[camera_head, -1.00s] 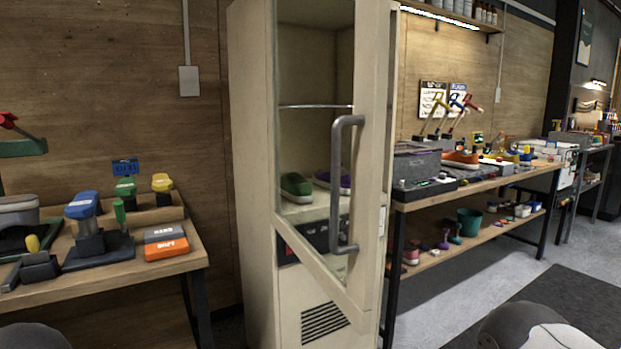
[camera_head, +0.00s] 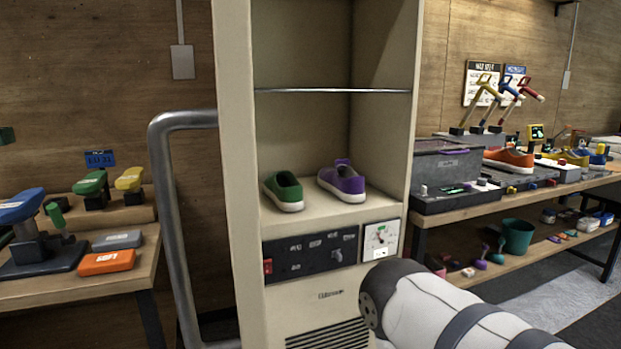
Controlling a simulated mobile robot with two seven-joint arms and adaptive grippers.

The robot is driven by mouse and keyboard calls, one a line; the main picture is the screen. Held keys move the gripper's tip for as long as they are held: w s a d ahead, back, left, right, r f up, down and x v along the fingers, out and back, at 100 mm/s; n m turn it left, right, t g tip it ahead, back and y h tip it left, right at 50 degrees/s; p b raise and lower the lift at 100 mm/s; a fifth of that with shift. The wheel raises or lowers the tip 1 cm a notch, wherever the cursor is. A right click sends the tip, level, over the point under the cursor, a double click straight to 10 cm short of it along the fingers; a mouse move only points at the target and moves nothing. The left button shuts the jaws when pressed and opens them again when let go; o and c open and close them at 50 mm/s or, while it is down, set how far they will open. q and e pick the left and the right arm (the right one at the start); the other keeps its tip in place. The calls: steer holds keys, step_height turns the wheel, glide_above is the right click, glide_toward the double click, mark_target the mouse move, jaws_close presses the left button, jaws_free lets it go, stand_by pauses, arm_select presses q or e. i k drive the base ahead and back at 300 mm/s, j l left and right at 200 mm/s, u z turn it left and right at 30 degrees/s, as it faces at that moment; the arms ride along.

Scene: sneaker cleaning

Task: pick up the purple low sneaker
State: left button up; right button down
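The purple low sneaker (camera_head: 343,183) stands upright on the lower shelf of the cream cabinet (camera_head: 234,200), its white sole on the shelf. A green sneaker (camera_head: 285,191) stands to its left, with a small gap between them. The cabinet front is open and nothing covers the purple sneaker. My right arm shows as a white and grey link at the lower right, in front of the cabinet's lower right side. Neither gripper is in view, so what they hold cannot be seen.
A large grey door handle (camera_head: 166,190) stands out left of the cabinet opening. A metal rod (camera_head: 333,91) crosses above the sneakers. A control panel (camera_head: 310,253) sits below the shelf. Workbenches with tools flank the cabinet; an orange sneaker (camera_head: 509,160) is on the right one.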

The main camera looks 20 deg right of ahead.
mark_target(343, 182)
steer(key=i+l+u, duration=0.1)
steer(key=l+u, duration=0.35)
steer(key=l, duration=0.25)
steer(key=l+u, duration=0.4)
steer(key=l, duration=0.25)
